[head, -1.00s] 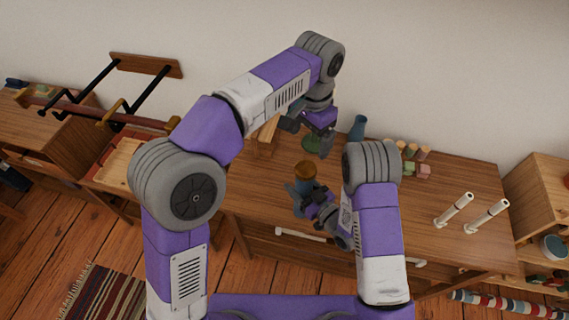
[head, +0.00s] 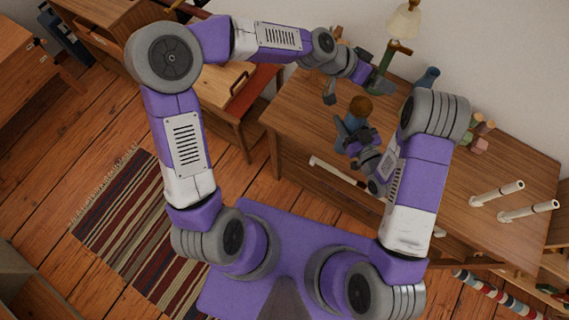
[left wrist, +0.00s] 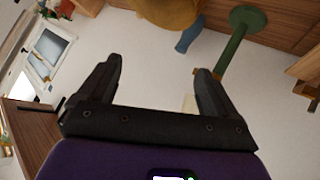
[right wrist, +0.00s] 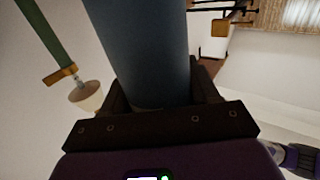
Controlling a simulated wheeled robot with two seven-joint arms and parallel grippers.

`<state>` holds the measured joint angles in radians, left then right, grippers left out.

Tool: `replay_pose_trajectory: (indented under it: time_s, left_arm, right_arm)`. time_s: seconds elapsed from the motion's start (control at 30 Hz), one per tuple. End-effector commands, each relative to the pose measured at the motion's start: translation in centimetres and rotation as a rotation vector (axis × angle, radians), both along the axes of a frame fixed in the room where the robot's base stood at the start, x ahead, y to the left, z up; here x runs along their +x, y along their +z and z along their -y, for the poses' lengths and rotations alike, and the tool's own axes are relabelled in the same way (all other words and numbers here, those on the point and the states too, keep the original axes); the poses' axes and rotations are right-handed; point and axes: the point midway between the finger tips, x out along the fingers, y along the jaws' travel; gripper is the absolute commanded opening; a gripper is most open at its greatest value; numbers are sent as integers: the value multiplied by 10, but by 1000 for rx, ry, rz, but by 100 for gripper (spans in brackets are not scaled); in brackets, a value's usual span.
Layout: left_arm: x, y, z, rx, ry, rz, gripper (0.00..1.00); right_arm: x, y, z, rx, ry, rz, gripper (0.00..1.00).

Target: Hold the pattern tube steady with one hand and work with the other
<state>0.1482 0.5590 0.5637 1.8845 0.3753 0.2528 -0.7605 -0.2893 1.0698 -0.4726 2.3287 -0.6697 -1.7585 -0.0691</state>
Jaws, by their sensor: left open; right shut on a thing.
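The pattern tube appears as an upright blue tube with a round brown top (head: 360,105) over the wooden table (head: 470,165). My right gripper (head: 353,135) is shut around its blue body. In the right wrist view the blue tube (right wrist: 145,45) fills the space between the fingers. My left gripper is open and empty in the left wrist view (left wrist: 155,75).
A lamp with a green post and cream shade (head: 403,22) stands behind the left gripper. A blue vase (head: 427,78) stands at the table's back. Small coloured blocks (head: 480,135) and two white pegs (head: 497,194) are to the right. The table's front edge is near my right arm.

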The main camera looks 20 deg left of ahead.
Motion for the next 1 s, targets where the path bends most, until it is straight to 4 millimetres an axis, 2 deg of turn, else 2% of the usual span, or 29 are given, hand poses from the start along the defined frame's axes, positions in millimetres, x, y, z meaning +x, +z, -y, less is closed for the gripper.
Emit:
replay_pose_trajectory:
  time_s: [0.23, 0.27, 0.33, 0.4, 0.47, 0.5, 0.57, 0.7, 0.83, 1.0]
  left_arm:
    - [9, -34, -71, 23, 319, 64, 92]
    - [7, -43, -80, 38, 355, 59, 92]
    - [-3, -75, -104, 81, 440, 14, 92]
    - [-24, -117, -126, 124, 522, -63, 92]
    - [-45, -152, -140, 150, 576, -136, 92]
    - [-58, -172, -142, 154, 589, -187, 92]
    - [-73, -195, -139, 150, 590, -257, 92]
    - [-121, -250, -137, 162, 591, -443, 92]
    - [-171, -291, -141, 198, 598, -612, 92]
    - [-221, -321, -151, 249, 616, -767, 92]
  right_arm:
    - [0, 1, 0, 1, 0, 2, 0]
    - [0, 1, 0, 1, 0, 2, 0]
    - [0, 1, 0, 1, 0, 2, 0]
    - [0, 1, 0, 1, 0, 2, 0]
    - [0, 1, 0, 1, 0, 2, 0]
    - [0, 1, 0, 1, 0, 2, 0]
    - [0, 1, 0, 1, 0, 2, 0]
    - [0, 1, 0, 1, 0, 2, 0]
    - [0, 1, 0, 1, 0, 2, 0]
    - [0, 1, 0, 1, 0, 2, 0]
